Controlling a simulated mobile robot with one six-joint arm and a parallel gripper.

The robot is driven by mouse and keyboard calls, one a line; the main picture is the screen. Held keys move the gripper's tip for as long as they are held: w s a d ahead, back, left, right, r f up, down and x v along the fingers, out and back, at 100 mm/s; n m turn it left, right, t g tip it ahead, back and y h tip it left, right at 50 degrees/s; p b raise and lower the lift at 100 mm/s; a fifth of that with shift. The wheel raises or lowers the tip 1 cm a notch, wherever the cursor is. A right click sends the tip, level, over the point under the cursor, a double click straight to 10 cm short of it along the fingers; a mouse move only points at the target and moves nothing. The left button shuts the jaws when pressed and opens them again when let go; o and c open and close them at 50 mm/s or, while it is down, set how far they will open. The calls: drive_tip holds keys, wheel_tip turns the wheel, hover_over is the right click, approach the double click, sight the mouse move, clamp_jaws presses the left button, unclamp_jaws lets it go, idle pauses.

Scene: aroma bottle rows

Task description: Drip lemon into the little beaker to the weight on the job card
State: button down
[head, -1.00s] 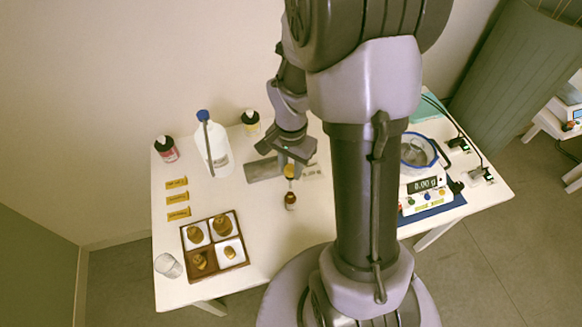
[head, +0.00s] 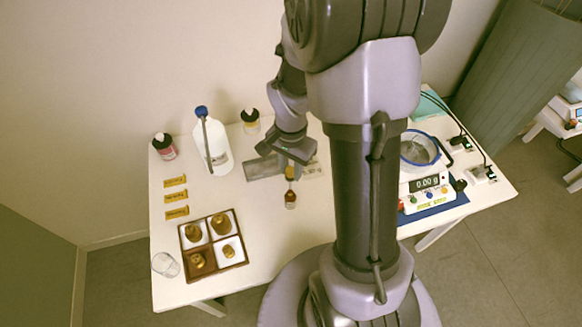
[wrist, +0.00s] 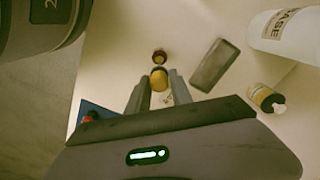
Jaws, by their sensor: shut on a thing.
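My gripper (wrist: 156,92) is shut on a small yellow piece (wrist: 158,79), which also shows below the wrist in the head view (head: 290,172). A small amber bottle (head: 291,200) stands on the table just below it; the wrist view shows its dark top (wrist: 160,57). I cannot tell whether the held piece is clear of the bottle. A clear vessel with a blue rim (head: 418,150) is on the white scale (head: 410,205), whose display reads about 0.00 g. A clear beaker (head: 166,265) stands at the table's front left. A pale printed card (head: 313,171) is partly hidden by my wrist; its text is unreadable.
A brown divided tray (head: 213,273) holds several small amber bottles. Yellow labels (head: 175,196) lie left. A white blue-capped bottle (head: 211,145), a red-labelled bottle (head: 164,146) and a yellow-labelled bottle (head: 250,121) stand behind. A grey slab (wrist: 214,66) lies beside the amber bottle.

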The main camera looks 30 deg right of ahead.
drive_tip(key=shift+f, duration=0.1)
drive_tip(key=shift+f+b, duration=3.65)
drive_tip(key=shift+f, duration=0.3)
drive_tip(key=shift+r, duration=0.1)
drive_tip(key=c, duration=1.8)
unclamp_jaws()
wheel_tip(320, 180, up, 9)
drive_tip(key=p, duration=0.7)
